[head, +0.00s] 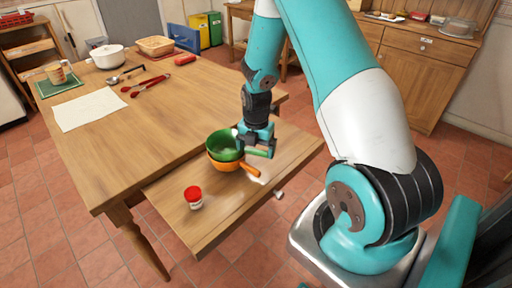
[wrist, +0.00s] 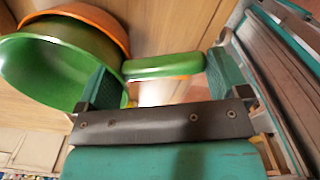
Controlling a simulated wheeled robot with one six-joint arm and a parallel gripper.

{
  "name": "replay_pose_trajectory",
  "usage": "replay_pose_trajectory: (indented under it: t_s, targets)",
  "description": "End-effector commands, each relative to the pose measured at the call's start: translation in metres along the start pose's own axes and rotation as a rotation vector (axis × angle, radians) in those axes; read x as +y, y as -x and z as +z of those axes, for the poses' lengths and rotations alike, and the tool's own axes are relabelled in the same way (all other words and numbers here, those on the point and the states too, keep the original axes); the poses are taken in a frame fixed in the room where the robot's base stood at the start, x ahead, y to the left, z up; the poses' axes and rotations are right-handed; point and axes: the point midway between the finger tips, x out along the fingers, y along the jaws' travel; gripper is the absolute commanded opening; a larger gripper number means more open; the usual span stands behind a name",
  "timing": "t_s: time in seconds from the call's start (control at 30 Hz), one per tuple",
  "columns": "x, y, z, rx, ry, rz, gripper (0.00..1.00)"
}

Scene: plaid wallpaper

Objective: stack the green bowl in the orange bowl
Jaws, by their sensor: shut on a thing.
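The green bowl (head: 224,146), with a stubby green handle (head: 258,152), is at the orange bowl (head: 222,165) and covers most of its opening. The orange bowl stands on the pull-out board, its handle pointing right. My gripper (head: 257,142) is shut on the green bowl at its handle side. In the wrist view, the green bowl (wrist: 40,75) is at the left and its handle (wrist: 163,66) lies between my fingers (wrist: 163,80). The orange bowl's rim (wrist: 105,22) shows behind it, slightly offset. I cannot tell whether the green bowl rests inside or hovers just above.
A red-lidded jar (head: 193,197) stands on the pull-out board (head: 215,228), left of and nearer than the bowls. The table (head: 170,120) holds a white pot (head: 108,57), a basket (head: 155,46), utensils and a paper sheet (head: 90,109) farther back. The board's right end is clear.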

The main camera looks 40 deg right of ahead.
Motion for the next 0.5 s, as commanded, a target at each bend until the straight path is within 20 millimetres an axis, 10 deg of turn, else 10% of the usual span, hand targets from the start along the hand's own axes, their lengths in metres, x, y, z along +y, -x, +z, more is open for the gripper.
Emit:
replay_pose_trajectory:
  t_s: [0.13,0.17,0.5]
  targets:
    - [0.0,-0.006,0.0,-0.001,0.0,0.001,0.53]
    - [0.0,-0.005,0.0,0.0,0.0,0.0,1.0]
    - [0.0,0.006,0.0,-0.001,0.0,0.001,1.0]
